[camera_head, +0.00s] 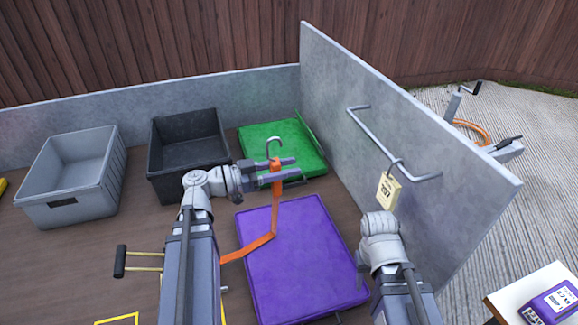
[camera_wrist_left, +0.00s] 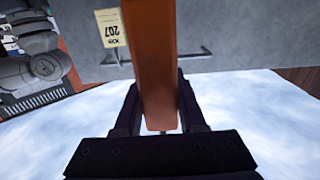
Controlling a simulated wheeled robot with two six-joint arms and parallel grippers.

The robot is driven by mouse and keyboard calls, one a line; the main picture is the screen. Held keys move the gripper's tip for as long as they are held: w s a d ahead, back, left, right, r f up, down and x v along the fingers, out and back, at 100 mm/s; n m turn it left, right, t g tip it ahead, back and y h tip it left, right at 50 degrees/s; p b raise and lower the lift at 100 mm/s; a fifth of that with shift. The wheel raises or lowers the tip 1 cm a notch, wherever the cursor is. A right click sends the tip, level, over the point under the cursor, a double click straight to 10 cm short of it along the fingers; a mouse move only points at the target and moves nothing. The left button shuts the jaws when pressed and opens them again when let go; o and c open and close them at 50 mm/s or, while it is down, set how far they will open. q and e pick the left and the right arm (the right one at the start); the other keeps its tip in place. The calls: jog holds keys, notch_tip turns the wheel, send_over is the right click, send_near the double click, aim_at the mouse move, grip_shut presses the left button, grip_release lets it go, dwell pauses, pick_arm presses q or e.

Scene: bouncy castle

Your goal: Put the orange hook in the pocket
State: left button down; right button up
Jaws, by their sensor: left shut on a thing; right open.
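The orange hook is a grey metal hook (camera_head: 273,146) on an orange strap (camera_head: 275,210). My left gripper (camera_head: 283,170) is shut on the strap just below the metal hook and holds it up in the air. The strap hangs down past the purple pad and bends left toward the floor. In the left wrist view the orange strap (camera_wrist_left: 160,75) is between the fingers. My right arm stands in front of the grey wall at the right; its fingers are hidden. I cannot pick out a pocket for certain.
A purple pad (camera_head: 300,265) and a green tray (camera_head: 285,145) lie on the brown floor. A grey bin (camera_head: 50,195) and a black bin (camera_head: 178,165) stand left. The grey wall (camera_head: 345,110) carries a metal rail (camera_head: 385,152) with a yellow tag (camera_head: 387,190).

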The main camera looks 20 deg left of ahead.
jog(key=shift+r, duration=0.1)
notch_tip(320, 180, up, 25)
jog(key=p, duration=2.5)
